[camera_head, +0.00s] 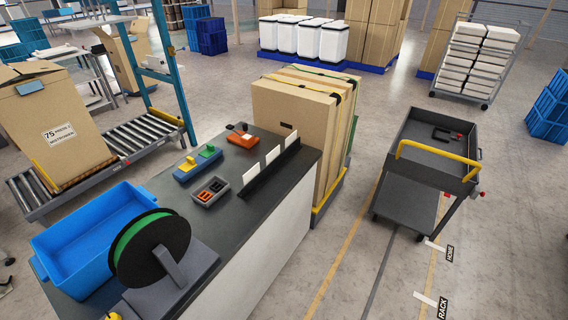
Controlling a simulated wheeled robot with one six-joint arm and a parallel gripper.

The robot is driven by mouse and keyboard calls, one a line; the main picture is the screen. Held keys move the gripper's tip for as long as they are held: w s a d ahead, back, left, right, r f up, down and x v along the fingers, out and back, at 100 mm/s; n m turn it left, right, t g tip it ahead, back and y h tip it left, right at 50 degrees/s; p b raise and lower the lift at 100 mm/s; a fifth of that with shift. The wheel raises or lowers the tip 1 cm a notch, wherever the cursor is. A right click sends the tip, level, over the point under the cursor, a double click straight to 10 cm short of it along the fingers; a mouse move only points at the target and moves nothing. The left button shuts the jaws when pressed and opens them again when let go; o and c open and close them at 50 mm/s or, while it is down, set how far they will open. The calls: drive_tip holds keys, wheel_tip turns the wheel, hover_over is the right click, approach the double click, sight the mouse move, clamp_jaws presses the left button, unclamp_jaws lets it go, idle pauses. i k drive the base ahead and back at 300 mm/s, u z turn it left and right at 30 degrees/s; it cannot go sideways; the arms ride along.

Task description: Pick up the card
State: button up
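Three white cards stand upright in a row in a slotted black holder on the dark counter (228,232). The near card is at the left (251,173), the middle card (273,155) is behind it, and the far card (292,139) is at the right end. The black holder (265,177) runs along the counter's right edge. Any print on the cards is too small to read. I cannot tell which one is the task's card. My gripper is not in view.
A grey cart (415,170) is at the right; floor between is clear.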

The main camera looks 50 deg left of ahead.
sight(248, 176)
drive_tip(key=i, duration=1.9)
drive_tip(key=u, duration=3.9)
drive_tip(key=i, duration=1.65)
